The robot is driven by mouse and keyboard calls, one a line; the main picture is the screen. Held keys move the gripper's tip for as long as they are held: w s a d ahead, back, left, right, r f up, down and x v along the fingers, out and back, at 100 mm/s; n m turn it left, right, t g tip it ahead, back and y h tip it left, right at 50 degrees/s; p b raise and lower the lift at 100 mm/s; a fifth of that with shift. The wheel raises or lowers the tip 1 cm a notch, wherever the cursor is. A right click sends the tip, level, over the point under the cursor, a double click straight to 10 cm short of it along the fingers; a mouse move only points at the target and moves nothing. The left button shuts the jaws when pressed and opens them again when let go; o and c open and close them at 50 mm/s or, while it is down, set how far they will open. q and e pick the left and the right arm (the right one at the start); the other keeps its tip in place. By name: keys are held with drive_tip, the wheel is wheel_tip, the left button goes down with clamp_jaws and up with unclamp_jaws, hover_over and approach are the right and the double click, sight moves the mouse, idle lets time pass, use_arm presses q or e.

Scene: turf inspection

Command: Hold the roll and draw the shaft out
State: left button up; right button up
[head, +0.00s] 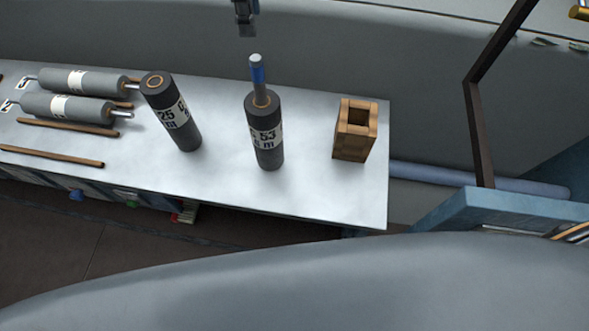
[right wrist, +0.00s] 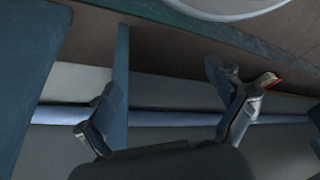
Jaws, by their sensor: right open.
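A dark grey roll (head: 264,145) marked 53 stands upright near the middle of the pale table. A metal shaft (head: 257,68) with a blue band sticks up out of its brown core. My left gripper (head: 246,32) hangs at the top edge, above and a little left of the shaft's end, apart from it. It looks narrow and dark, and whether its jaws are open does not show. My right gripper (right wrist: 168,95) shows in the right wrist view with its fingers wide apart and nothing between them. The roll and shaft are not in that view.
Another upright roll (head: 182,130), marked 25, stands to the left. Two lying rolls with shafts (head: 68,107) and brown rods (head: 50,156) are farther left. A square wooden box (head: 354,130), open on top, stands near the right end of the table (head: 310,195).

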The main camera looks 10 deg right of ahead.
use_arm(q)
drive_tip(key=shift+s, duration=0.15)
use_arm(e)
drive_tip(key=w+a+r+n+t+y, duration=0.2)
drive_tip(key=w+a+r+y, duration=0.1)
drive_tip(key=w+a+r, duration=0.5)
drive_tip(key=w+a+r+n+t+y, duration=0.1)
drive_tip(key=w+a+r+t+y, duration=0.3)
drive_tip(key=a, duration=0.6)
drive_tip(key=s+a+r+n+y, duration=0.1)
drive_tip(key=a+r+y, duration=0.1)
drive_tip(key=a+r, duration=0.45)
drive_tip(key=s+a+r+y, duration=0.1)
drive_tip(key=a+r+y, duration=0.25)
drive_tip(key=r, duration=0.65)
drive_tip(key=a+r+n+y, duration=0.1)
drive_tip(key=a+r, duration=0.4)
drive_tip(key=r, duration=0.4)
drive_tip(key=m+t+h, duration=0.5)
drive_tip(key=t+h, duration=0.2)
drive_tip(key=h, duration=0.2)
approach(266, 131)
wheel_tip(266, 131, down, 5)
drive_tip(key=d, duration=0.1)
drive_tip(key=x, duration=1.3)
drive_tip(key=shift+w+f, duration=0.15)
drive_tip(key=shift+w, duration=0.25)
